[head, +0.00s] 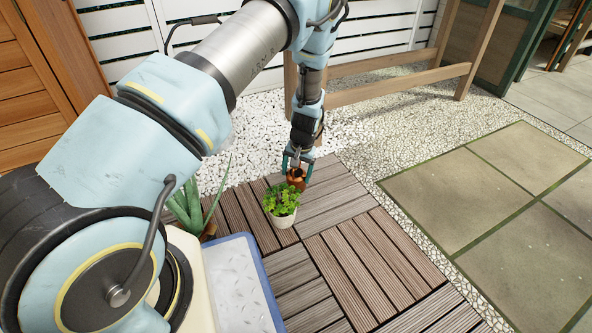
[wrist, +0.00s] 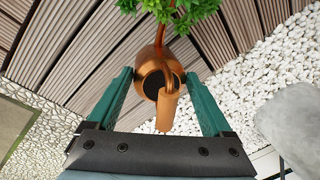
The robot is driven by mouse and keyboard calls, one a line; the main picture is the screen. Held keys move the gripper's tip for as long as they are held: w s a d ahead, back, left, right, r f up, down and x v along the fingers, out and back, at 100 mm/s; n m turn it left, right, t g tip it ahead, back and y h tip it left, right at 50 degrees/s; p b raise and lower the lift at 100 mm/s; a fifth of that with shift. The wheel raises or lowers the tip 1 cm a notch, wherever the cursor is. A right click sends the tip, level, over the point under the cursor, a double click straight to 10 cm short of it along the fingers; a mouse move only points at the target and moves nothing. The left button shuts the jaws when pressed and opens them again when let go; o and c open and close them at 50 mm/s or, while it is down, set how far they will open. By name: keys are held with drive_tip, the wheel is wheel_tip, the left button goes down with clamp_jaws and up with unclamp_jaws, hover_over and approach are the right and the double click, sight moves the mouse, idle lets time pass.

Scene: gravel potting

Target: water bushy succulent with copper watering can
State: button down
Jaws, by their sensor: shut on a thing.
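The bushy succulent (head: 281,197) is bright green and leafy, in a white pot (head: 283,219) on the wooden deck tiles. Its leaves (wrist: 185,10) also show at the top of the wrist view. The copper watering can (head: 296,178) is just behind the plant in the head view. My gripper (head: 297,170) is shut on the can, with its teal fingers on either side. In the wrist view the can's round body and dark opening show between the fingers, and its spout reaches up to the leaves (wrist: 160,37). The spout tip is hidden by foliage.
A spiky aloe-like plant (head: 187,208) stands left of the succulent. White gravel (head: 385,115) lies behind, with a wooden frame (head: 400,84) and white fence beyond. Stone slabs (head: 455,200) lie to the right. The deck tiles (head: 370,255) to the front right are clear.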

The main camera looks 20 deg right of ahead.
wheel_tip(320, 180, up, 4)
drive_tip(key=p, duration=0.3)
drive_tip(key=shift+p, duration=0.35)
